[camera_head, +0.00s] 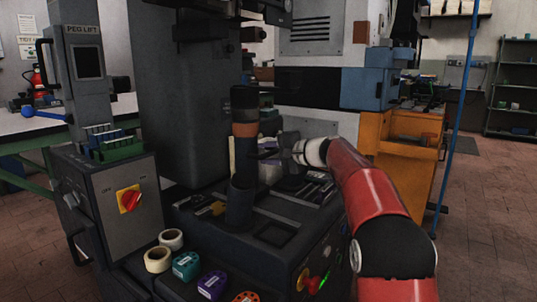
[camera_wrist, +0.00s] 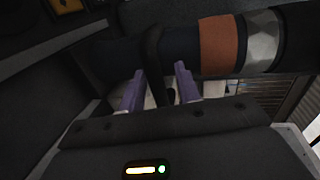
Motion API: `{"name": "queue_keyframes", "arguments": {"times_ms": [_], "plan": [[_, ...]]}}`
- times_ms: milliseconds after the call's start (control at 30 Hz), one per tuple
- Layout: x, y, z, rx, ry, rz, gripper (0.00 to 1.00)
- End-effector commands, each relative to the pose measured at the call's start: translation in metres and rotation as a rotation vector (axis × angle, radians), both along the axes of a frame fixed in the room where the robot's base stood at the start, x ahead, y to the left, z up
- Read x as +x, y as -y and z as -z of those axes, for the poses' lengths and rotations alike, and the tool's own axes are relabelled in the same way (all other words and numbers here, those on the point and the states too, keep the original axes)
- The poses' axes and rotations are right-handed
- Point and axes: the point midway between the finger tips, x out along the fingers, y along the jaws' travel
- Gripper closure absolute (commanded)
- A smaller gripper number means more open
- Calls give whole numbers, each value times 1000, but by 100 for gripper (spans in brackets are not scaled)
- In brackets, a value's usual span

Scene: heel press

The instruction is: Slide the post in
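The post (camera_head: 244,110) is a dark upright cylinder with an orange-brown band, in the middle of the head view. Its lower part meets a wider dark sleeve (camera_head: 239,205) on the machine's deck; how deep it sits in it I cannot tell. In the wrist view the post (camera_wrist: 220,45) lies across the top, with the brown band and a silver band at right. My gripper (camera_head: 268,154) is beside the post, on its right. In the wrist view my gripper (camera_wrist: 158,82) has its two purple-grey fingers apart, with a dark collar-like piece (camera_wrist: 153,60) showing between them.
The control box marked PEG LIFT (camera_head: 84,65) with a red-and-yellow switch (camera_head: 129,199) stands at left. Tape rolls (camera_head: 158,259) and small coloured items (camera_head: 211,284) lie on the front deck. A tall grey column (camera_head: 180,90) stands behind the post.

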Motion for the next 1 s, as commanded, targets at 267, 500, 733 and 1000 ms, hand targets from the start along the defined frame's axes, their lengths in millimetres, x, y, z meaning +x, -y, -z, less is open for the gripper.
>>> {"name": "queue_keyframes", "arguments": {"times_ms": [267,500,733,1000], "plan": [[-10,15,-3,-1,1,3,67],[-33,47,-11,0,1,3,67],[-44,61,-16,0,0,0,67],[-45,61,-16,-1,0,-1,67]]}}
